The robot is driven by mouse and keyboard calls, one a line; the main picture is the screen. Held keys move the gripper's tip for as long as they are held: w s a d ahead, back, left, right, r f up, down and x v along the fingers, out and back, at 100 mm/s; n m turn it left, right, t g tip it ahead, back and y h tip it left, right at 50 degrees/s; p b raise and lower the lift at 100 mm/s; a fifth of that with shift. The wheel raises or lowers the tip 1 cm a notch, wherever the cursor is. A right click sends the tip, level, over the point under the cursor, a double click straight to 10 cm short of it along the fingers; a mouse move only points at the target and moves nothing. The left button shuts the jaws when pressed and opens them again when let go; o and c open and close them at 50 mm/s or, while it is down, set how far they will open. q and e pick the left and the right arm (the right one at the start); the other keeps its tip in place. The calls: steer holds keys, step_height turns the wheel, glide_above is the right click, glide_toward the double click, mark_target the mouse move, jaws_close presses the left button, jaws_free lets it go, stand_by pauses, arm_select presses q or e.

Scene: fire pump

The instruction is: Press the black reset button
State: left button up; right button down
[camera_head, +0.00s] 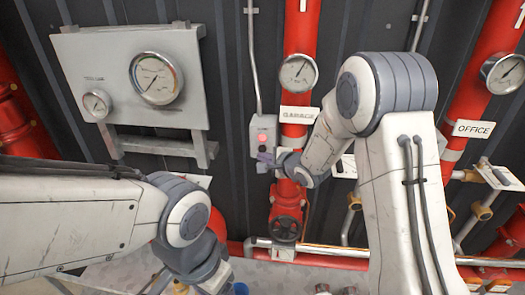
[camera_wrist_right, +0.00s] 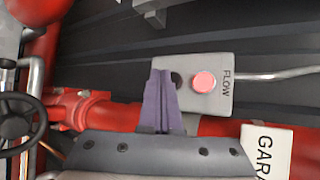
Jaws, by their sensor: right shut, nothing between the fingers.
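A grey control box (camera_head: 257,126) is mounted on the dark wall beside a red pipe, and it also shows in the right wrist view (camera_wrist_right: 218,101). It carries a red button (camera_wrist_right: 204,82) and a black button (camera_wrist_right: 178,79). The black button is partly hidden behind the purple fingers of my right gripper (camera_wrist_right: 160,72). These fingers are shut and empty, with their tips at the black button; I cannot tell whether they touch it. In the head view my right gripper (camera_head: 266,158) is at the lower part of the box. My left gripper is only partly seen at the bottom edge.
A grey gauge panel (camera_head: 193,70) is on the wall at left. Red pipes with gauges (camera_head: 298,73) run vertically, one with an OFFICE sign (camera_head: 474,129). A valve wheel (camera_wrist_right: 15,117) is left in the wrist view. A conduit (camera_head: 254,60) rises from the box.

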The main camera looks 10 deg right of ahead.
stand_by(0.5)
steer(key=shift+w+d+p, duration=0.1)
steer(key=shift+w+p, duration=0.3)
steer(key=shift+p, duration=0.05)
steer(key=shift+w+d+p, duration=0.15)
steer(key=shift+w+p, duration=0.25)
steer(key=shift+w, duration=0.1)
stand_by(0.6)
steer(key=shift+s, duration=0.1)
steer(key=shift+s+a, duration=0.2)
steer(key=shift+s, duration=0.6)
steer(key=shift+s, duration=0.1)
steer(key=s, duration=0.2)
steer(key=s+a+b, duration=0.1)
steer(key=s, duration=0.1)
steer(key=shift+s+a, duration=0.15)
steer(key=shift+s, duration=0.2)
